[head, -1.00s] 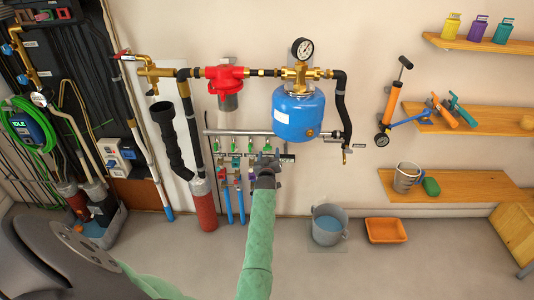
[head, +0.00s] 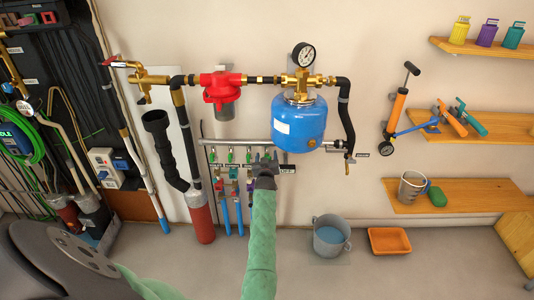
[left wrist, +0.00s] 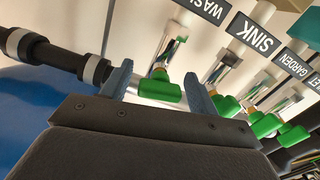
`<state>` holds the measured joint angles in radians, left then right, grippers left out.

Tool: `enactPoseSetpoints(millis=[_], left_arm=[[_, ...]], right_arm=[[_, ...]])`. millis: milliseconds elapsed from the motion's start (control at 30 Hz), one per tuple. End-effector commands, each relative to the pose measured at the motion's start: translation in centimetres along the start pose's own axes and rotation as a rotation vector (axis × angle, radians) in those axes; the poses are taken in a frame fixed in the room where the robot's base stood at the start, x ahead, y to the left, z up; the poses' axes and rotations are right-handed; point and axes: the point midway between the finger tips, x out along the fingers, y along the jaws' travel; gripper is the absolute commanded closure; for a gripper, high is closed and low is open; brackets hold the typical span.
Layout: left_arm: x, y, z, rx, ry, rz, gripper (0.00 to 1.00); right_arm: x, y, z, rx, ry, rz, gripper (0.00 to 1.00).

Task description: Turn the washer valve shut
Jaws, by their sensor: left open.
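The washer valve (left wrist: 160,88) has a green handle. In the left wrist view it sits below a dark label that begins "WAS", partly cut off by the frame edge. My left gripper (left wrist: 158,84) is open, with one blue-grey fingertip on each side of this handle. I cannot tell whether either finger touches it. In the head view the left gripper (head: 265,163) is at the right end of the row of green handles and hides the washer valve. My right gripper is not in view.
More green handles stand beside it, under the labels SINK (left wrist: 265,40) and GARDEN (left wrist: 295,65). A blue tank (head: 300,122) hangs close to the right of the gripper. A grey bucket (head: 330,237) and an orange tray (head: 389,241) are on the floor.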

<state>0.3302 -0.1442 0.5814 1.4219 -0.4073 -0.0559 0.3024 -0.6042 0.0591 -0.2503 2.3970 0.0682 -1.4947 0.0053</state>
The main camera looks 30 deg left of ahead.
Motion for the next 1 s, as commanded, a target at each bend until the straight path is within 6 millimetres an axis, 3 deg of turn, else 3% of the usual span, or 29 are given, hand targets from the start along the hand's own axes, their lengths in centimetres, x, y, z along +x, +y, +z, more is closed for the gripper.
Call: enactPoseSetpoints(millis=[300, 533, 1000], left_arm=[[0.0, 0.0, 0.0, -0.001, 0.0, -0.001, 0.42], [0.0, 0.0, 0.0, -0.001, 0.0, -0.001, 0.85], [0.0, 0.1, 0.0, 0.2, 0.001, -0.001, 0.85]], right_arm=[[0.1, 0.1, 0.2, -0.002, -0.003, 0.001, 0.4], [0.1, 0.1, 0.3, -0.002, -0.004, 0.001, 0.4], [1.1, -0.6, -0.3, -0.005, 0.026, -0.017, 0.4]])
